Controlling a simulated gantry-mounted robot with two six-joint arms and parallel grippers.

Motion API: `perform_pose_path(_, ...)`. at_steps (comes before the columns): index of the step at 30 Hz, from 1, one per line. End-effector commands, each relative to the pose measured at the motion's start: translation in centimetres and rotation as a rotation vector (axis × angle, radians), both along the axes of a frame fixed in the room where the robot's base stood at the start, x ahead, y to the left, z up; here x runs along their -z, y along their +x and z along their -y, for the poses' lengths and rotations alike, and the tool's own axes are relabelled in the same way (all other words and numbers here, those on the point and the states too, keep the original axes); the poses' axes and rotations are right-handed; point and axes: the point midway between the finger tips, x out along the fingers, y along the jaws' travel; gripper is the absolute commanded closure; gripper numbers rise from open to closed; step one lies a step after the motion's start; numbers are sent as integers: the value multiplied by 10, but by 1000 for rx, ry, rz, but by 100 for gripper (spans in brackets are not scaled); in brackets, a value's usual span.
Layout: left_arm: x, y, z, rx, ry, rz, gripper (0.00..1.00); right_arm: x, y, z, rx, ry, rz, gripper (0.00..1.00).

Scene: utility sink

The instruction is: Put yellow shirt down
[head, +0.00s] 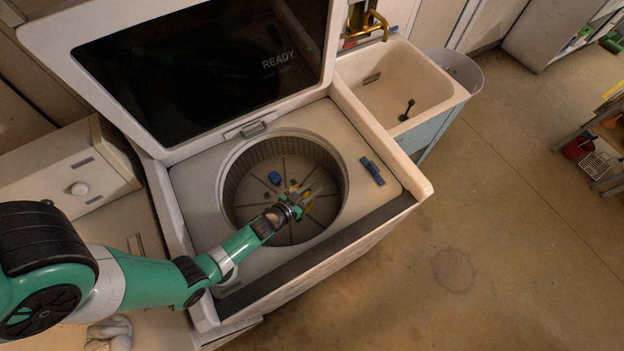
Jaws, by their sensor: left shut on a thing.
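The yellow shirt (308,198) shows as a small yellow patch at my left gripper (303,194), which is shut on it. The gripper reaches into the round drum (250,206) of an open top-loading washer (190,198). Most of the shirt is hidden by the gripper, and I cannot tell whether it touches the drum floor. My right gripper is not in the head view.
A blue item (274,178) and small dark pieces lie in the drum. The raised lid (215,60) stands behind the opening. A blue object (372,171) sits on the washer top. A utility sink (391,85) stands at the right.

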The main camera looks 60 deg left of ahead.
Motion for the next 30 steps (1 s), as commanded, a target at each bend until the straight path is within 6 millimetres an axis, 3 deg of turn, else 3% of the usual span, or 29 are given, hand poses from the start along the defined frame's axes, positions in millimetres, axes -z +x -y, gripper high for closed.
perform_pose_path(3, 0, 0, 0, 0, 0, 1, 100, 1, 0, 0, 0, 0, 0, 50)
perform_pose_path(4, 1, 0, 0, 0, 0, 0, 67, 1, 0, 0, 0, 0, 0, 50)
perform_pose_path(9, 1, 0, 0, 0, 0, 0, 40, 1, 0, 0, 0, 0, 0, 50)
perform_pose_path(17, -1, 0, 0, 0, 0, 0, 40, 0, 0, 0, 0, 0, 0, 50)
perform_pose_path(21, -17, 0, 0, 0, 0, 0, 40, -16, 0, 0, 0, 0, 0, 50)
perform_pose_path(30, -33, -44, 15, -1, -1, -2, 40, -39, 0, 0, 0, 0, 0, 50)
